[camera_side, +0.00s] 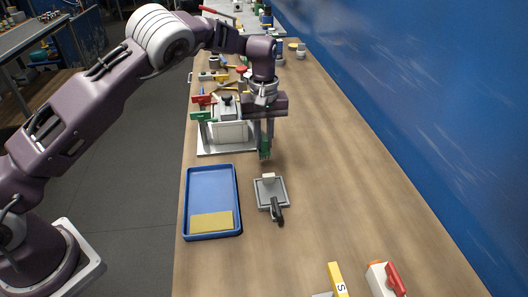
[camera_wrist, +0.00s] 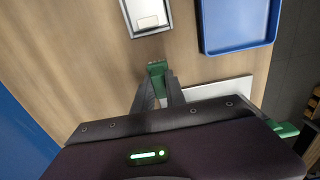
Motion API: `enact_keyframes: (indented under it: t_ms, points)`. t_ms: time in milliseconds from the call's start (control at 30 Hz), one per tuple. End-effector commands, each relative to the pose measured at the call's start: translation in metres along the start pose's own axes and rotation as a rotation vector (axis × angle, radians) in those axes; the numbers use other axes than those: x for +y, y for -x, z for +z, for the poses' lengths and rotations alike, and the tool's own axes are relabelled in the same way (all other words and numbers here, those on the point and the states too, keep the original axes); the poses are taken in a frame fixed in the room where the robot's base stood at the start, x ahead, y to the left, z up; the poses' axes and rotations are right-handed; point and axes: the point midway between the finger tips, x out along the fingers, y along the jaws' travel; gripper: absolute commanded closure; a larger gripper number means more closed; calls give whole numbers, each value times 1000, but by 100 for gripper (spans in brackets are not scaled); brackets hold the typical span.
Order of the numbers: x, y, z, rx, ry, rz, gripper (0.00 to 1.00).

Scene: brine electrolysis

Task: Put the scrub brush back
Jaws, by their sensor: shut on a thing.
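My gripper (camera_side: 265,156) points down above the table, just beyond the small grey tray (camera_side: 261,203). Its fingers are shut on a small green thing (camera_wrist: 157,67) at the fingertips, mostly covered by them. I cannot tell whether this green thing is the scrub brush. The grey tray, also in the wrist view (camera_wrist: 133,31), holds a pale block (camera_side: 268,177) and a black-handled item (camera_side: 277,211). The handle slants over the tray's near edge; whether it belongs to a brush is unclear.
A blue tray (camera_side: 211,180) with a yellow pad (camera_side: 211,222) lies to the left. A clear cell on a white base (camera_side: 216,151), with red and green clamps, stands beside my gripper. A red-and-white item (camera_side: 385,281) is in the near right. The table's right side is clear.

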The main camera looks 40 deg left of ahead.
Motion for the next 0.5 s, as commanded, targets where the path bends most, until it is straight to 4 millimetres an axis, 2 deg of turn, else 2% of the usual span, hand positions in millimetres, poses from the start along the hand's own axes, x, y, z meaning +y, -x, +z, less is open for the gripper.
enact_keyframes:
  t_ms: [200, 500]
  points:
    - [0, -35, 1, -1, 0, -1, 100]
    - [0, -38, 1, 0, 0, 0, 100]
